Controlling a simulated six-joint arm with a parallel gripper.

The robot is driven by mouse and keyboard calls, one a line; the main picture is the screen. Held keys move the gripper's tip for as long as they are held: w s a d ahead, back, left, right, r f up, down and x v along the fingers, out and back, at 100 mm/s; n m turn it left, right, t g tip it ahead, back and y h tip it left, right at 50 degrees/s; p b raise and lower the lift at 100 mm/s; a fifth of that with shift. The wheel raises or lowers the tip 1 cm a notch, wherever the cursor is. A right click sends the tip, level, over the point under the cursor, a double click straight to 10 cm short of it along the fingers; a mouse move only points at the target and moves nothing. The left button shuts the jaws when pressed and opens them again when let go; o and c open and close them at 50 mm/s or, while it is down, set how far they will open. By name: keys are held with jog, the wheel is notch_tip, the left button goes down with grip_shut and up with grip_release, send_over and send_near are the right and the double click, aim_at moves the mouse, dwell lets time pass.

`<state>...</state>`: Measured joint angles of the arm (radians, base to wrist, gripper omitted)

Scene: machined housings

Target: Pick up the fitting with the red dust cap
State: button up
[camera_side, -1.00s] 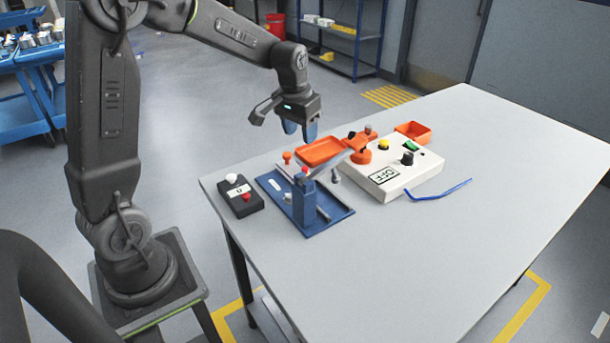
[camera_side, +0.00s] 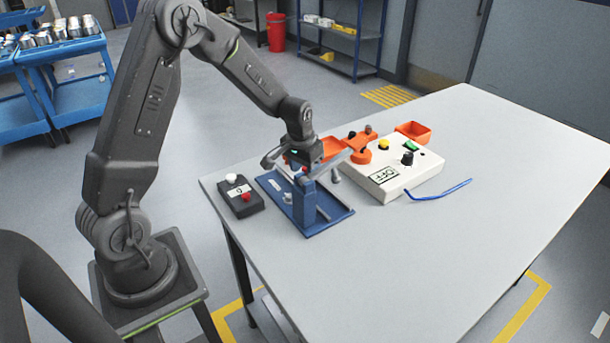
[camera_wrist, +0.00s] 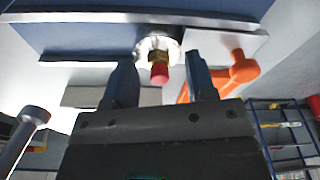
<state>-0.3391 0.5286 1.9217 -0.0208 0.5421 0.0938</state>
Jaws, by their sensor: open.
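My gripper (camera_wrist: 158,63) is open, with one dark finger on each side of the fitting and a visible gap on both sides. In the side view a small red spot, apparently the cap (camera_side: 304,169), shows just below my gripper's body, above the blue fixture (camera_side: 304,205). My fingertips are mostly hidden there behind the fixture and its grey lever.
A black button box (camera_side: 241,196) stands left of the fixture. A white control box (camera_side: 396,180) stands right, with a blue bent tube (camera_side: 440,191) before it. The table's right and front are clear.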

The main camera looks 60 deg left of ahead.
jog(key=shift+c, duration=0.4)
grip_shut()
jog(key=shift+r, duration=0.1)
